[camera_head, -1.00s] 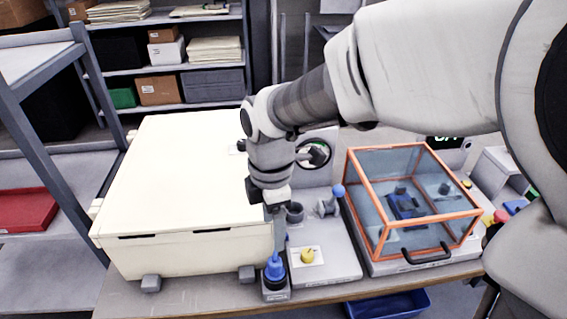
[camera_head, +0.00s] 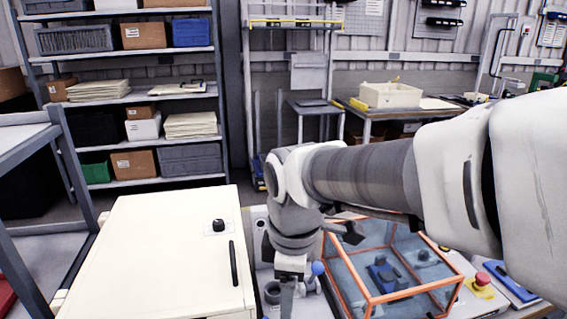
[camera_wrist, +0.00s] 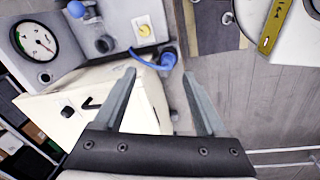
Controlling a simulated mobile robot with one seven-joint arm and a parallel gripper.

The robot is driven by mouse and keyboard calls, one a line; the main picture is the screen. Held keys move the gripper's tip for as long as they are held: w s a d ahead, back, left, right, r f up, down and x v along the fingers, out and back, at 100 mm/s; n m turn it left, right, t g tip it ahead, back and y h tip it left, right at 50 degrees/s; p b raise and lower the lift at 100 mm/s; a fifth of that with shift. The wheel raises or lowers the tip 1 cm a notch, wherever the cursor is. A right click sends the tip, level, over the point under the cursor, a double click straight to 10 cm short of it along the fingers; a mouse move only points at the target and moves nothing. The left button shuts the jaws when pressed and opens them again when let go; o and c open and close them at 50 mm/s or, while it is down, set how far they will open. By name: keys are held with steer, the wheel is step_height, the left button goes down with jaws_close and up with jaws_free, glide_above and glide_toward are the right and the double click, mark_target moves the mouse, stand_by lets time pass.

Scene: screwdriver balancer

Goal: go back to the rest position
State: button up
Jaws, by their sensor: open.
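My gripper (camera_wrist: 160,92) is open in the wrist view, with two grey fingers apart and nothing between them. In the head view my gripper (camera_head: 287,300) hangs pointing down at the bottom, between the cream cabinet (camera_head: 150,250) and the orange-framed clear box (camera_head: 385,270); its fingertips are cut off by the lower edge. In the wrist view the cream cabinet (camera_wrist: 80,85) lies behind the left finger. A blue-topped tool (camera_wrist: 165,60) stands beyond the fingertips, apart from them.
Shelves (camera_head: 140,95) with boxes stand behind the cabinet. A red button on a yellow base (camera_head: 482,282) is at the right. Grey floor (camera_wrist: 255,110) lies right of the gripper.

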steer(key=s+d+r+m+t, duration=0.2)
steer(key=s+d+m, duration=0.1)
steer(key=d+m, duration=0.4)
steer(key=s+d+r+m+t, duration=0.2)
steer(key=s+d+m, duration=0.2)
steer(key=m, duration=0.6)
steer(key=d, duration=0.2)
steer(key=shift+s+d, duration=0.3)
steer(key=shift+d, duration=0.05)
stand_by(0.7)
